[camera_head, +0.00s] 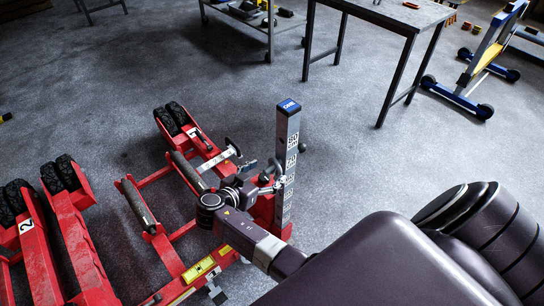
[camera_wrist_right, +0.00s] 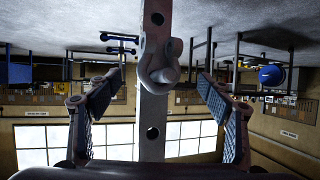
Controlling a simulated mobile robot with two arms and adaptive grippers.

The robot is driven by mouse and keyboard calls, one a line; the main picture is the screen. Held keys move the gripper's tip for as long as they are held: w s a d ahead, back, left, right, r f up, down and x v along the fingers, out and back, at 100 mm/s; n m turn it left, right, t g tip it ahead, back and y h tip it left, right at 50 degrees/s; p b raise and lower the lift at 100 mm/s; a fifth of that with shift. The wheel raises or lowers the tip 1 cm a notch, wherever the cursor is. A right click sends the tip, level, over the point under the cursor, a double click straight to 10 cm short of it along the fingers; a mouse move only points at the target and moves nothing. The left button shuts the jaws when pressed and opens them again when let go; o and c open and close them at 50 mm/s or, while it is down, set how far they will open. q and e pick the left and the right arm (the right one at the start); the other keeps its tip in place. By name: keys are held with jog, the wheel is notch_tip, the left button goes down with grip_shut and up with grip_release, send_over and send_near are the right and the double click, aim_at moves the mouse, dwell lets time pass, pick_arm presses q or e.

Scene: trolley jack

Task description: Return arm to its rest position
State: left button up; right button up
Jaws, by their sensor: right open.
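The red trolley jack (camera_head: 168,258) stands on the floor at the lower left in the head view. Its upright grey post (camera_head: 286,150) has a blue cap and printed numbers. My right gripper (camera_head: 262,180) is beside the post at about mid-height, partly hidden by its own wrist. In the right wrist view the gripper (camera_wrist_right: 160,85) is open, one finger on each side of a grey metal bar with holes (camera_wrist_right: 153,130). A rounded metal fitting (camera_wrist_right: 159,62) sits on this bar between the fingers. Gaps show on both sides, so the fingers look apart from it. My left gripper is out of view.
A second red wheeled unit (camera_head: 78,245) marked 2 stands at the far left. A metal table (camera_head: 392,14) stands at the back, a trolley (camera_head: 250,18) left of it, and a blue-and-yellow stand (camera_head: 478,68) at the upper right. The floor between is clear.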

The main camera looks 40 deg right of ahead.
jog(key=shift+v, duration=1.55)
jog(key=s+a+f+n+g+y, duration=0.15)
jog(key=s+f+n, duration=0.3)
jog(key=f, duration=0.55)
jog(key=s+a+f+n+y, duration=0.25)
jog(key=s+f, duration=0.35)
jog(key=f, duration=0.3)
jog(key=s+a+f+n+y, duration=0.1)
jog(key=s+f+n+y, duration=0.3)
jog(key=f, duration=0.6)
jog(key=s+f+n+y, duration=0.1)
jog(key=s+f, duration=0.3)
jog(key=s, duration=0.6)
jog(key=s+a+f+n+g+y, duration=0.1)
jog(key=s+f, duration=0.3)
jog(key=s, duration=0.5)
jog(key=s+f+n+g+y, duration=0.1)
jog(key=s+f+n+y, duration=0.1)
jog(key=s, duration=0.8)
notch_tip(320, 180, down, 3)
jog(key=shift+s+a+r+n, duration=0.15)
jog(key=shift+s+a+n, duration=0.2)
jog(key=shift+n, duration=0.35)
jog(key=shift+w, duration=0.1)
jog(key=shift+c, duration=0.2)
